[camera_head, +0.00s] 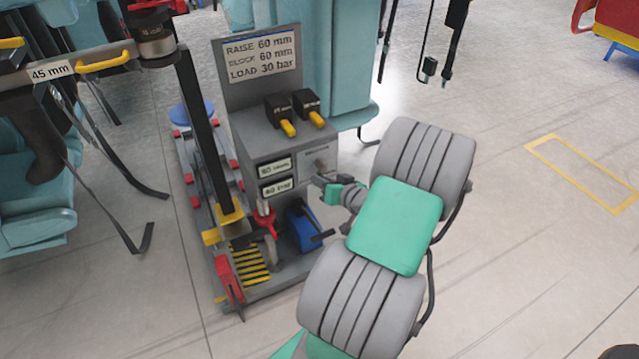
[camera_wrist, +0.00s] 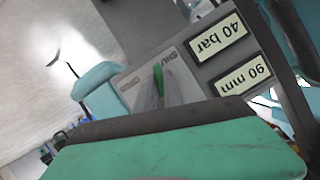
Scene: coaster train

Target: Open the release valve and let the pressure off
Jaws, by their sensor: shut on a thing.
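The grey lifting console (camera_head: 285,140) stands in the middle of the head view. The release valve panel (camera_head: 316,160) is on its front, right of two small displays. My gripper (camera_head: 320,180) reaches this panel from the right. In the wrist view the valve plate (camera_wrist: 131,88) has lettering at both sides and a narrow green handle (camera_wrist: 158,74) between. My gripper fingers (camera_wrist: 160,95) are shut on the handle, seen mostly end-on behind my green wrist cover. The two displays show as a bar display (camera_wrist: 216,37) and an mm display (camera_wrist: 243,80); their digits are hard to read surely.
A sign (camera_head: 260,53) on the console reads raise 60 mm, block 60 mm, load 30 bar. Two black boxes (camera_head: 292,106) with yellow ends sit on top. A blue jack part (camera_head: 302,228) and a dark post (camera_head: 205,140) stand close by. Open floor lies right.

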